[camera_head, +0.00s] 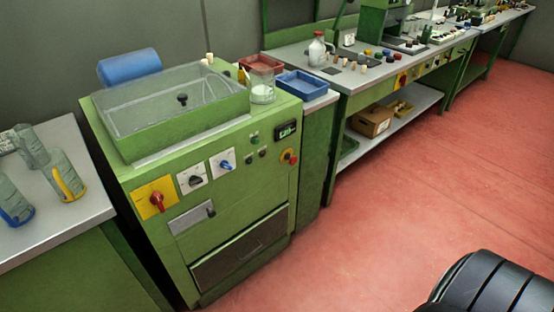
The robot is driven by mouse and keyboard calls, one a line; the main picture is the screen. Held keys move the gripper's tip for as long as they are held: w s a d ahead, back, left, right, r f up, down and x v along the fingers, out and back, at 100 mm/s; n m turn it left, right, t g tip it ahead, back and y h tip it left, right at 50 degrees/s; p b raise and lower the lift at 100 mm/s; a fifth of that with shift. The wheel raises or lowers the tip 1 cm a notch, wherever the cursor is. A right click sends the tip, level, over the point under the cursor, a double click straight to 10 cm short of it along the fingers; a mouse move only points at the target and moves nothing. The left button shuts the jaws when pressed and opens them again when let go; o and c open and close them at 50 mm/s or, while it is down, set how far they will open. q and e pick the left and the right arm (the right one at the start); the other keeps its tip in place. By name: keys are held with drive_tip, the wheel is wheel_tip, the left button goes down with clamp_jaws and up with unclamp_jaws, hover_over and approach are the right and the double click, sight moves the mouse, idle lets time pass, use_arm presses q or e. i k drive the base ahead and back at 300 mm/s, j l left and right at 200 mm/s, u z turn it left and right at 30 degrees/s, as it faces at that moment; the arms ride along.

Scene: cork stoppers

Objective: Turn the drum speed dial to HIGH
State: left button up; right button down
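A green machine (229,213) with a clear-lidded drum box on top stands left of centre. Its front has a red knob (157,201) on a yellow plate, a black dial (194,180) on a white plate and a blue-pointer dial (226,164) on another white plate. The plate lettering is too small to read, so I cannot tell which dial is the drum speed dial or where its HIGH mark is. Neither of my grippers is in view.
A grey-topped bench (80,214) with bottles adjoins on the left. A glass beaker (262,88) stands on the machine; a blue tray (302,84) is to the right. A red button (290,156) is on the machine's front right. Red floor (390,220) in front is clear.

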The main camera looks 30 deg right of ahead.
sight(224, 164)
drive_tip(key=z, duration=0.65)
